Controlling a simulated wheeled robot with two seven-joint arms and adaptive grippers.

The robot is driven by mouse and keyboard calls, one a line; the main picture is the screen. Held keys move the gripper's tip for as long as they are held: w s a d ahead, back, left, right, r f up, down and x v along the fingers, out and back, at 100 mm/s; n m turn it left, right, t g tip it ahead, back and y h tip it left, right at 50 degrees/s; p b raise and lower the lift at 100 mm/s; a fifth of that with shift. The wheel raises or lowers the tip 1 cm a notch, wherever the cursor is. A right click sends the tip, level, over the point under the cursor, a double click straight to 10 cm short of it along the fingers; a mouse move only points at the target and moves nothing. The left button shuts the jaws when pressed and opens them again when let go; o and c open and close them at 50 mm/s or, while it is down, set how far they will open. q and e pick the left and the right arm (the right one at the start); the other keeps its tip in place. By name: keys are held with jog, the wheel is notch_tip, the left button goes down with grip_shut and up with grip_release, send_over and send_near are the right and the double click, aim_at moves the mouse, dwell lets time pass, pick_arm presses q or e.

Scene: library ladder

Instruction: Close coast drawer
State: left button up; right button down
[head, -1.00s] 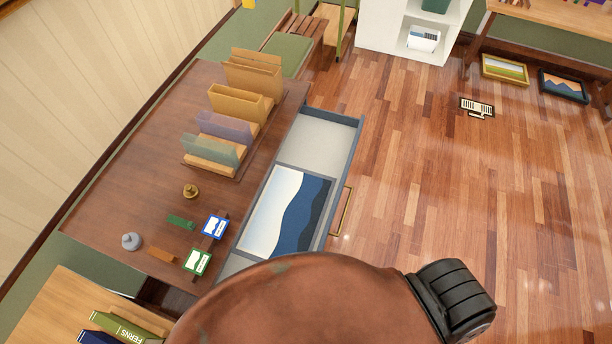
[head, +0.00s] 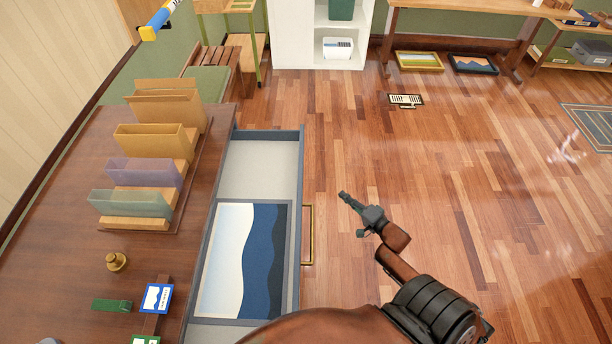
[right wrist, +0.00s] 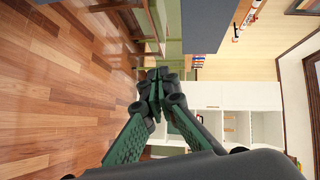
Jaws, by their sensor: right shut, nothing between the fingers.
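The open coast drawer (head: 297,185) is a blue-grey tray pulled out from the right side of the wooden desk. A picture of a pale and blue wavy coast (head: 240,260) lies in it. Its brass handle (head: 308,235) is on the outer front. My right gripper (head: 345,198) is shut and empty, over the floor to the right of the handle and apart from it. Its closed fingers also show in the right wrist view (right wrist: 156,85). My arm hides the drawer's near end. My left gripper is not in view.
The desk (head: 60,215) holds upright file holders (head: 150,140), a brass knob-like piece (head: 116,262) and a blue-framed card (head: 156,298). A white shelf (head: 300,45) stands at the back. A small patterned item (head: 405,100) lies on the floor. Open wooden floor surrounds my right gripper.

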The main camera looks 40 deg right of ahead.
notch_tip(320, 180, up, 6)
jog(key=w+a+m+t+y+b, duration=0.1)
jog(key=w+t, duration=0.1)
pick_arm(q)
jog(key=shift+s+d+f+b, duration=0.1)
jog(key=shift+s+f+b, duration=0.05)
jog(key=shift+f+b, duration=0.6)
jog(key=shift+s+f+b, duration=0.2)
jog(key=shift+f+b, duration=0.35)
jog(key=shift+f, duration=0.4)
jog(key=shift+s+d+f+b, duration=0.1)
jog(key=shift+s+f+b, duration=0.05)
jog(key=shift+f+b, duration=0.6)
pick_arm(e)
jog(key=w+a, duration=0.3)
jog(key=w, duration=1)
jog(key=shift+a+r, duration=0.25)
jog(key=shift+r, duration=0.1)
